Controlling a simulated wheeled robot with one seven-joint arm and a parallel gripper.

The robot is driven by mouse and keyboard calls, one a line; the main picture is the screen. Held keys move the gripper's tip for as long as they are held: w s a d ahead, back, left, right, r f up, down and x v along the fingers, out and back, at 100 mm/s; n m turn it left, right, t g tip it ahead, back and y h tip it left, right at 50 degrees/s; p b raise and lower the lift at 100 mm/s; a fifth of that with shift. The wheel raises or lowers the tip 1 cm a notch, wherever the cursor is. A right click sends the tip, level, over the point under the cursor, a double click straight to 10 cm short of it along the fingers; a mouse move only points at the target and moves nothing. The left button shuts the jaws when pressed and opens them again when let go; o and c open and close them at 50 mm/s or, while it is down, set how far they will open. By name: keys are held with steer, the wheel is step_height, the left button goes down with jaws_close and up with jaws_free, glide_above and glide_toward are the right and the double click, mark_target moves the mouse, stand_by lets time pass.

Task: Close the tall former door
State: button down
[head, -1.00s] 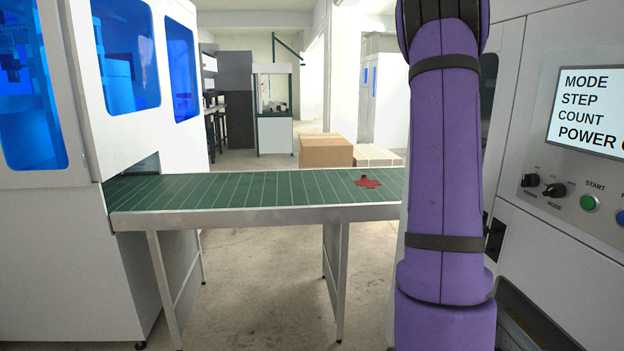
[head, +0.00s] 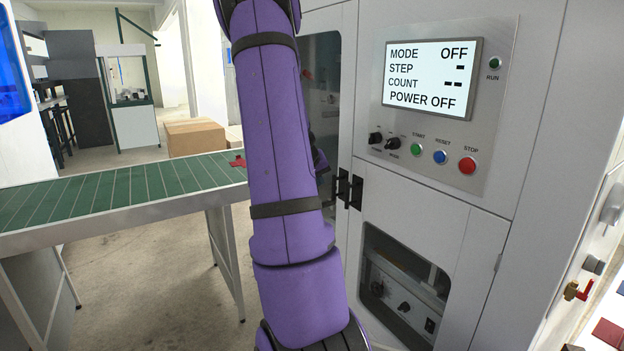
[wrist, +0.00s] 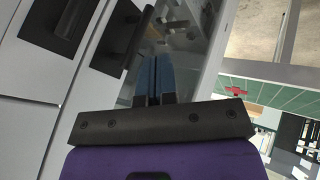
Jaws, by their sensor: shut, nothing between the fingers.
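The tall former door (head: 347,110) is a white panel with a dark window, left of the control panel in the head view. My purple arm hides much of it. Its black handle (head: 341,189) stands close beside the handle of the lower door (head: 357,191). I cannot tell whether the tall door is fully flush. In the wrist view, my gripper (wrist: 154,62) is shut and empty, its bluish fingers in front of the dark window, beside a black handle (wrist: 124,36). I cannot tell whether they touch the door. My arm hides the gripper in the head view.
The control panel (head: 440,100) reads POWER OFF. The lower door (head: 455,225) has a window showing knobs. A green conveyor (head: 110,190) with a red cross-shaped piece (head: 238,162) runs at left. A cardboard box (head: 195,137) stands behind it. Bare floor lies below the conveyor.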

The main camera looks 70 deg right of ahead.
steer(key=s+v, duration=0.1)
steer(key=v, duration=0.9)
steer(key=shift+a, duration=0.1)
steer(key=w+a+r+n+t+y, duration=0.1)
steer(key=w+a+r, duration=0.15)
steer(key=a, duration=0.55)
steer(key=w+a+r+n+t+y, duration=0.1)
steer(key=w+a+r+n+t, duration=0.15)
steer(key=a, duration=0.55)
steer(key=w+a+r+n+t+y, duration=0.1)
steer(key=w+a+r, duration=0.15)
steer(key=a, duration=0.55)
steer(key=s+a+n+t+y, duration=0.1)
steer(key=s+a+n+y, duration=0.1)
steer(key=a, duration=1)
steer(key=s+a+n+t+y, duration=0.1)
steer(key=s+a+n, duration=0.3)
steer(key=a, duration=0.8)
steer(key=s+y, duration=0.1)
steer(key=s, duration=0.1)
steer(key=shift+s+a+r, duration=0.3)
steer(key=shift+s+a, duration=0.05)
steer(key=shift+n, duration=0.25)
